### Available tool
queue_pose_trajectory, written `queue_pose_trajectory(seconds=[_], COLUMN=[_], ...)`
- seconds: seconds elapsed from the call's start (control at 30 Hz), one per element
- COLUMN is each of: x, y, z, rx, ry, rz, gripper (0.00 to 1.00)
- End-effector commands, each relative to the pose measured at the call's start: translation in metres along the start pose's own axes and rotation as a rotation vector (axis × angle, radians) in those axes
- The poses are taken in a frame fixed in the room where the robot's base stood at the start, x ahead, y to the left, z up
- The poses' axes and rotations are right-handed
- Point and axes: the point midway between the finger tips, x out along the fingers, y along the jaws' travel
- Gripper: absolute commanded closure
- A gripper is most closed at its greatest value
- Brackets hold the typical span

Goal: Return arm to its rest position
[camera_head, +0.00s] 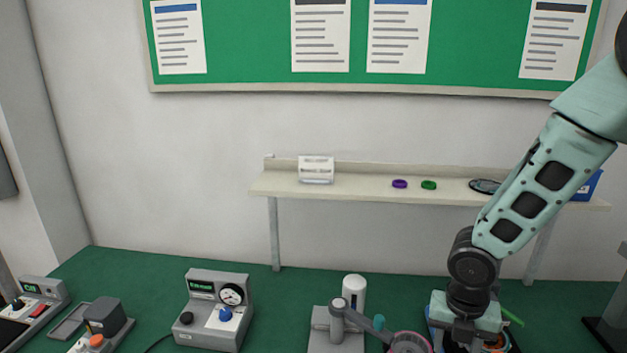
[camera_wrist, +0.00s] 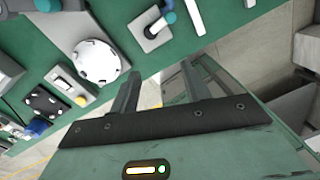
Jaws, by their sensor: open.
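My arm comes down from the upper right in the head view, over the right part of the green bench. My gripper (camera_head: 468,340) is low over the bench, and its fingertips are cut off or hidden at the bottom edge. In the wrist view my gripper (camera_wrist: 160,82) shows two dark fingers spread apart. Nothing is between them except the bench edge and pale floor beyond. The gripper holds nothing.
The green bench (camera_head: 283,296) carries a gauge box (camera_head: 205,325), a grey stand with a white cylinder (camera_head: 353,290), and devices at left. A shelf (camera_head: 359,190) behind holds a purple ring (camera_head: 399,184) and green ring (camera_head: 428,185). A round white-topped fixture (camera_wrist: 97,61) stands near the fingers.

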Motion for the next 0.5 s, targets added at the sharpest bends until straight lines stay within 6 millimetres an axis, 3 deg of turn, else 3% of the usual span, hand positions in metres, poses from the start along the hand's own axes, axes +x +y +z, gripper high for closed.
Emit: queue_pose_trajectory(seconds=[0.03,0.23,0.5], x=[0.005,-0.009,-0.013], y=[0.009,0.030,0.039], z=[-0.013,-0.076,-0.174], rx=[0.132,0.757,1.557], ry=[-0.015,-0.023,0.057], rz=[-0.003,0.007,0.035], gripper=[0.53,0.53,0.53])
